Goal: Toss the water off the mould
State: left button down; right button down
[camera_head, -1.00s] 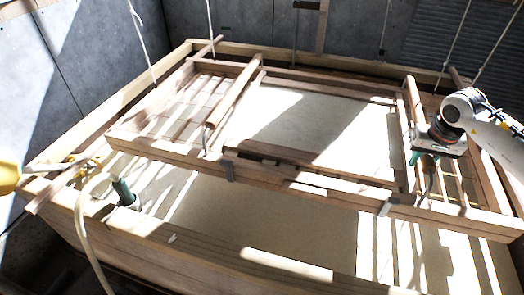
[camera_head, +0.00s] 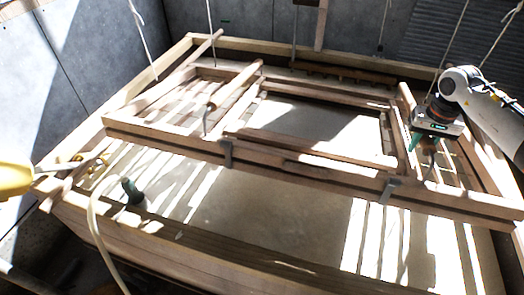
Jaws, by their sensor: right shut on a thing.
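The mould, a wooden frame (camera_head: 300,165) with a pale panel in its opening, hangs on ropes above a large wooden vat (camera_head: 165,235). It is tilted in the picture, its near beam crossing the view from left to lower right. My right gripper (camera_head: 424,146), with green fingers, comes in from the right and is shut on the right part of the mould, among its slender bars. The fingertips and the exact grip are partly hidden. I cannot make out water on the mould. My left gripper is not in view.
Ropes (camera_head: 454,45) hang at the sides and back. A yellow object (camera_head: 14,179) with a metal rod is at the left edge. Grey walls (camera_head: 95,70) close in behind.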

jog(key=shift+w+r, duration=0.15)
jog(key=shift+r, duration=0.05)
jog(key=shift+f+b, duration=0.3)
jog(key=shift+b, duration=0.05)
jog(key=f+b, duration=0.1)
jog(key=s+f+t+b, duration=0.1)
jog(key=b, duration=0.1)
jog(key=shift+a+t, duration=0.1)
jog(key=shift+t, duration=0.2)
jog(key=shift+s+a+f+b, duration=0.1)
jog(key=shift+s+f+b, duration=0.1)
jog(key=shift+b, duration=0.15)
jog(key=c, duration=1)
grip_release()
jog(key=shift+c, duration=0.2)
